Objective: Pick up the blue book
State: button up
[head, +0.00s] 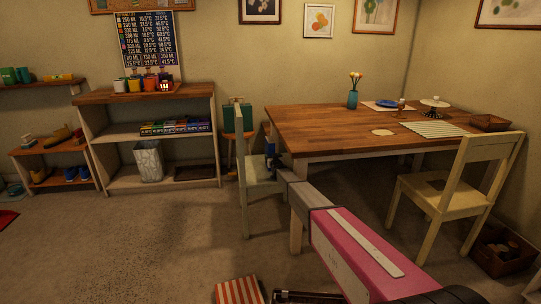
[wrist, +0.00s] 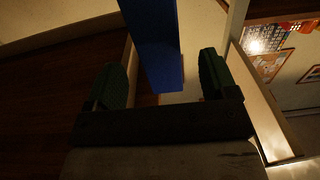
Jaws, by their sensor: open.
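The blue book (wrist: 158,50) shows in the wrist view as a long, upright blue block reaching down from the top edge. Its near end lies between the two dark green finger pads of my gripper (wrist: 162,80), with visible gaps on both sides. My gripper is open and not closed on it. In the head view my gripper (head: 275,163) is at the left end of the table, above the seat of a pale chair. A small blue patch (head: 270,148) beside it may be the book, but it is mostly hidden.
The pale chair (head: 262,188) stands close under my gripper. The wooden table (head: 330,125) is just right of it. A shelf (head: 150,97) with several books stands at left. Another chair (head: 455,190) is at right. The floor (head: 130,240) at front left is clear.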

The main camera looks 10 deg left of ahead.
aim_at(271, 151)
jog(key=x, duration=0.7)
jog(key=shift+w+r, duration=0.1)
jog(key=c, duration=1.2)
jog(key=shift+r, duration=0.1)
jog(key=shift+c, duration=0.6)
jog(key=shift+r, duration=0.1)
